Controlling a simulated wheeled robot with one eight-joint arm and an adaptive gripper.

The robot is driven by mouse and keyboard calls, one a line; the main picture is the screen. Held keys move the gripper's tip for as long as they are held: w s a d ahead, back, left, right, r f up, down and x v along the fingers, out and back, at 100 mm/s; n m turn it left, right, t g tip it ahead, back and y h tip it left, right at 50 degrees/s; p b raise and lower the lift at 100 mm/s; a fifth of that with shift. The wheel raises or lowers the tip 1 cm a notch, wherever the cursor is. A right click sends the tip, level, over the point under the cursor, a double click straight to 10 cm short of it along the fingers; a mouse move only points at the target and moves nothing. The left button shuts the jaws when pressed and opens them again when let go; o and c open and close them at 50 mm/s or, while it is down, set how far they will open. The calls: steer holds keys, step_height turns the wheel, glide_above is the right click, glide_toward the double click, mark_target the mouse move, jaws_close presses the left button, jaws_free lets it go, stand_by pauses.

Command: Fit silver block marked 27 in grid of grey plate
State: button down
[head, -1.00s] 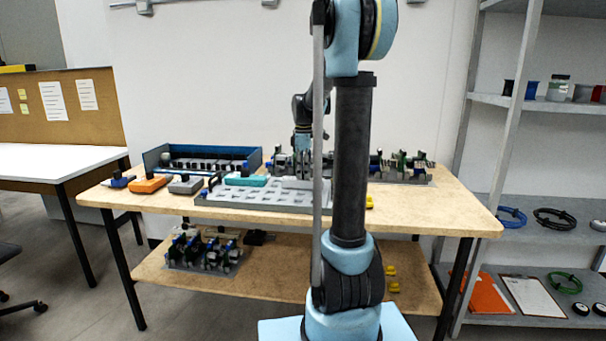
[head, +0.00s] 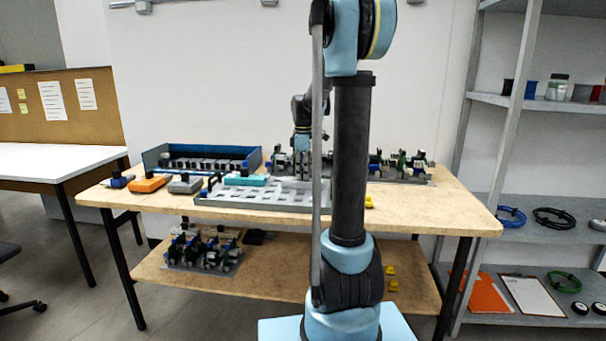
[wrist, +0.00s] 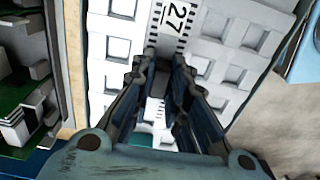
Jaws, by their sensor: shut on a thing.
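The grey plate (head: 262,198) lies on the table left of my arm, its grid of square holes facing up; the grid also fills much of the wrist view (wrist: 232,77). The silver block (wrist: 177,14), with a black 27 and stripe marks, lies along the grid between rows of holes in the wrist view. My gripper (wrist: 172,58) is shut on the silver block, its fingers pointing down at the plate. My fingers hide part of the block. I cannot tell whether it is fully seated. In the head view my arm partly hides the gripper and block.
A teal part (head: 246,179) rests at the plate's back edge. Orange (head: 148,185) and grey (head: 185,185) parts lie to its left. A blue-edged bin (head: 160,157) and racks of green boards (head: 405,166) stand behind.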

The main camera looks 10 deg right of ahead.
steer(key=c, duration=1.5)
jaws_free()
steer(key=shift+o, duration=0.3)
steer(key=shift+r, duration=2.05)
step_height(320, 180, up, 7)
stand_by(1.1)
